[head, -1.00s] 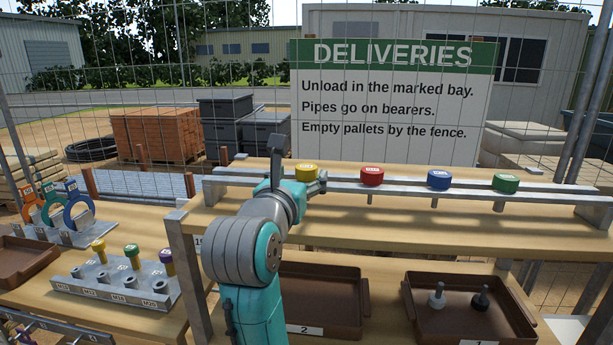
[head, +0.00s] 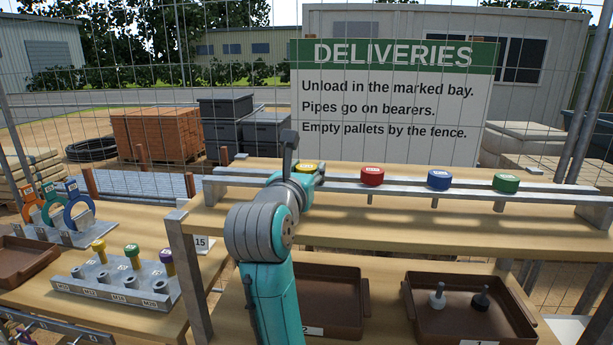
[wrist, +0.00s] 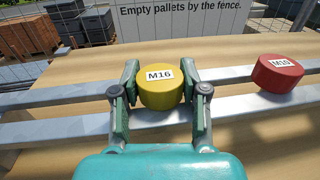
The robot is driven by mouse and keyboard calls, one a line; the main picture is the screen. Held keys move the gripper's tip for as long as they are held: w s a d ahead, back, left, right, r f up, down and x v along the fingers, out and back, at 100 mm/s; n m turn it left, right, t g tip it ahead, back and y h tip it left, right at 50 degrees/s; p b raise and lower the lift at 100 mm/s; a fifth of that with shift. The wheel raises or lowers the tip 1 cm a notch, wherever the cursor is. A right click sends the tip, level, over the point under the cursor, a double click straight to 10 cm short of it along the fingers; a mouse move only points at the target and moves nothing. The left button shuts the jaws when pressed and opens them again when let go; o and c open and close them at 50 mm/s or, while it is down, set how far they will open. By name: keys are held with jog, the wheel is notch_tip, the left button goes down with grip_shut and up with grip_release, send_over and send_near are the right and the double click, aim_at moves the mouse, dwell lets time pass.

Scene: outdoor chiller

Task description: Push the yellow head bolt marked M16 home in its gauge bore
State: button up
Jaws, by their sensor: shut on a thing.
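The yellow head bolt marked M16 (wrist: 160,86) hangs in the pair of pale rails, its head on top, at the left of the row. Its label faces me in the wrist view. My gripper (wrist: 160,70) has one green finger on each side of the yellow head and is shut on it. In the head view my arm covers most of the yellow head (head: 306,166) and the fingers. A grey gauge block (head: 118,290) with several labelled bores stands on the lower left bench. Yellow, green and purple head bolts stand up at its back row.
Red (head: 372,176), blue (head: 439,179) and green (head: 505,183) head bolts sit further right along the rails (head: 405,185). Brown trays (head: 350,320) lie on the shelf below; the right one holds two small parts. Coloured rings (head: 79,212) stand on a rack at far left.

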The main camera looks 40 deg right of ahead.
aim_at(306, 167)
jog(key=shift+r, duration=0.1)
jog(key=shift+r, duration=4.95)
jog(key=o, duration=0.4)
grip_shut()
jog(key=shift+a, duration=0.1)
